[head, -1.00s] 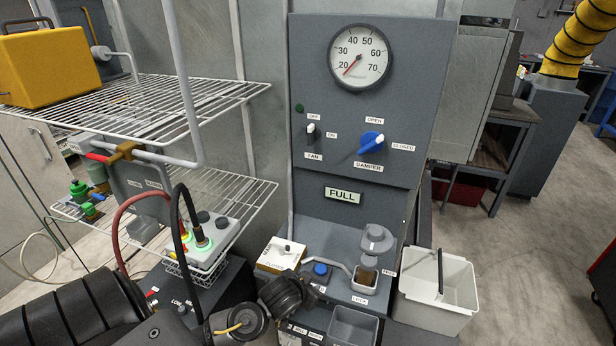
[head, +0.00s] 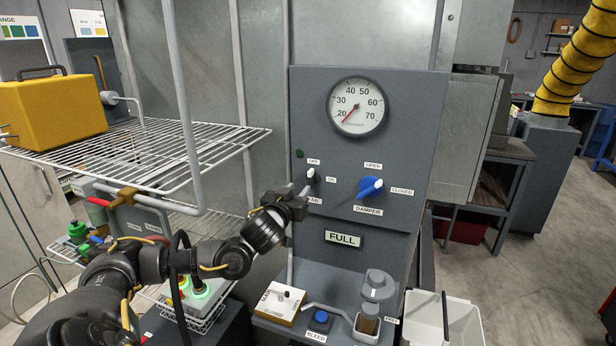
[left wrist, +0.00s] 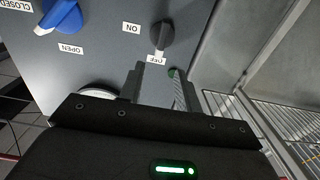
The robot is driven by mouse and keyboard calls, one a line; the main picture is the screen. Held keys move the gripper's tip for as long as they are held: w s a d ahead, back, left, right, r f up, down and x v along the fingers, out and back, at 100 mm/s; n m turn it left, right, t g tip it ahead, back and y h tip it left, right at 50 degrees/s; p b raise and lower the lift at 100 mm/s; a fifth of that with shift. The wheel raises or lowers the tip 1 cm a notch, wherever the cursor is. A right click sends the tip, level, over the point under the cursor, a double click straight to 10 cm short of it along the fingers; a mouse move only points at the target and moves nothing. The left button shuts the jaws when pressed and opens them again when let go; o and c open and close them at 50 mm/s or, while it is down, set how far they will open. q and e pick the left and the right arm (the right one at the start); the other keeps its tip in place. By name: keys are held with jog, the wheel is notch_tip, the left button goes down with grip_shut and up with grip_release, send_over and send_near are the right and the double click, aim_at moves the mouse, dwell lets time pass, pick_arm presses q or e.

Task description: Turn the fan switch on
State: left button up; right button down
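The fan switch (head: 311,175) is a small dark knob with a pale tip on the grey panel (head: 410,130). Its tip points up to the OFF label; the ON label is to its right. In the left wrist view the knob (left wrist: 163,36) shows with its pale tip at OFF. My left gripper (head: 301,193) is close to the switch, just below and left of it in the head view, partly covering the FAN label. In the left wrist view its two fingers (left wrist: 158,77) are apart with nothing between them, short of the knob. My right gripper is not in view.
The blue damper knob (head: 370,187) is right of the switch, below a round gauge (head: 357,107). A wire rack (head: 150,150) with a yellow box (head: 50,112) stands left.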

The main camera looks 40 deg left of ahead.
aim_at(309, 177)
pick_arm(q)
jog(key=p+x, duration=0.2)
jog(key=x, duration=0.5)
jog(key=shift+w+r+p, duration=0.1)
jog(key=shift+w+p, duration=0.05)
jog(key=shift+p, duration=0.25)
jog(key=shift+w+a, duration=0.25)
jog(key=shift+w, duration=0.25)
jog(key=shift+c, duration=0.4)
